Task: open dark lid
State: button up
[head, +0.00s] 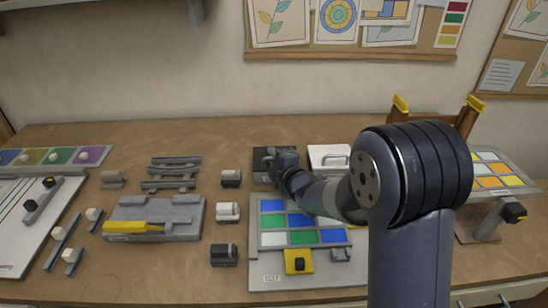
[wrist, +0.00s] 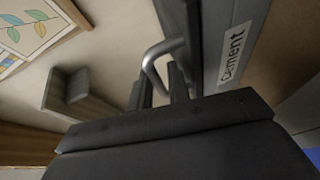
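The dark lid (head: 262,154) is at the back middle of the table in the head view, partly hidden by my gripper (head: 281,163). In the wrist view the lid (wrist: 178,18) is a dark slab beside a grey box wall (wrist: 215,70) labelled "Cement". A bent metal handle (wrist: 152,62) stands out from it. Whether the lid is raised at all is hard to tell.
A white-lidded box (head: 328,152) stands right of the dark one. The glass panel of coloured tiles (head: 265,270) lies in front, under my arm. Small dark and white blocks (head: 228,212) and a grey fixture with a yellow bar (head: 180,220) stand to the left.

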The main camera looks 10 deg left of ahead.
jog(key=shift+c, duration=0.2)
grip_shut()
